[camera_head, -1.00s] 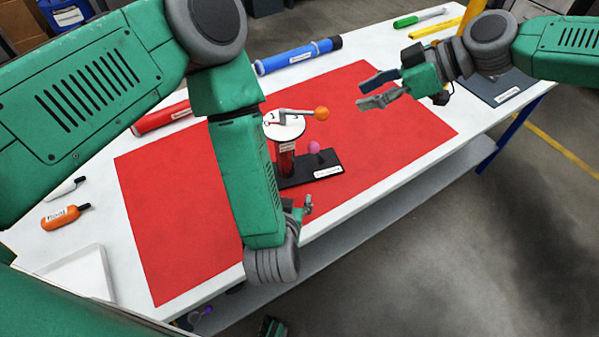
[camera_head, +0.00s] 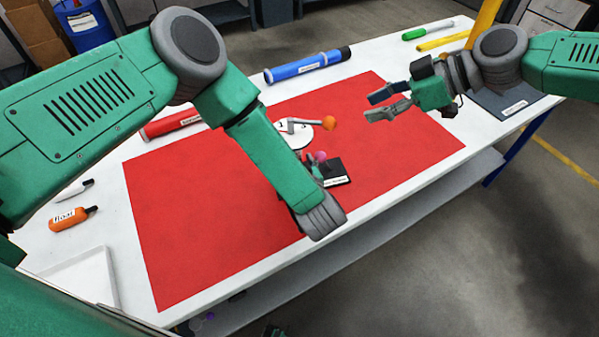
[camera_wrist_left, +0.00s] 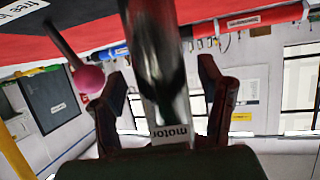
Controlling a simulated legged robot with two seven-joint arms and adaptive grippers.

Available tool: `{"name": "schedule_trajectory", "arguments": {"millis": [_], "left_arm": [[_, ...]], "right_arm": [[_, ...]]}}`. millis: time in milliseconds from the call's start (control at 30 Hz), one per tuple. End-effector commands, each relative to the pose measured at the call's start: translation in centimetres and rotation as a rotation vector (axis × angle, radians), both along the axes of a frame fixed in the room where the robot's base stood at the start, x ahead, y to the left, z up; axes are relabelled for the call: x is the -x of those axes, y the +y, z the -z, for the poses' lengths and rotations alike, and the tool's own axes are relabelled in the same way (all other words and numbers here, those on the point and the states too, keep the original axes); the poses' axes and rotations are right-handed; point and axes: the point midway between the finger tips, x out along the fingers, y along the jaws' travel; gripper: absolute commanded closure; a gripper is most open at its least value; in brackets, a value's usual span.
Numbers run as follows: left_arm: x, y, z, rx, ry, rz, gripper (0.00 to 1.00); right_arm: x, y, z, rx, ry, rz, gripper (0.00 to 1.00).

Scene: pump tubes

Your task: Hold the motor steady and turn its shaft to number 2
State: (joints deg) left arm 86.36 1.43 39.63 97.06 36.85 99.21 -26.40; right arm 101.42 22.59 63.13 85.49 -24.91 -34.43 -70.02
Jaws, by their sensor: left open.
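The motor stands upright on the red mat, its white dial disc (camera_head: 298,137) on top. A grey crank with an orange ball (camera_head: 329,122) points right from the dial. My left arm hides most of the motor's body in the head view. In the left wrist view, the motor's body (camera_wrist_left: 160,100), labelled "motor", stands between the open fingers of my left gripper (camera_wrist_left: 161,72), with gaps beside it. A black base (camera_head: 335,171) and a pink ball (camera_head: 320,156) show beside the arm. My right gripper (camera_head: 375,106) is open and empty, above the mat to the motor's right.
The red mat (camera_head: 200,220) covers the middle of the white table. A red tube (camera_head: 170,123) and a blue tube (camera_head: 308,65) lie behind. An orange float (camera_head: 70,220) and a white tray (camera_head: 85,275) are at left. A dark mat (camera_head: 505,100) lies at right.

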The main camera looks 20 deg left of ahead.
Motion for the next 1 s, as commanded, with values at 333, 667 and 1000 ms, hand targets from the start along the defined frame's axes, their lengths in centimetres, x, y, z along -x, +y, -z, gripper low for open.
{"name": "schedule_trajectory", "arguments": {"millis": [333,667,1000], "left_arm": [[-2.6,1.8,1.3,0.000,0.000,0.001,0.38],[-2.7,1.9,1.4,-0.001,0.001,0.002,0.52],[-2.7,1.8,1.4,0.000,0.000,0.002,1.00]], "right_arm": [[0.0,0.0,0.0,0.000,0.000,0.000,0.66],[0.0,0.0,0.0,0.000,0.000,0.000,0.66],[0.0,0.0,0.0,0.000,0.000,0.000,0.66]]}}
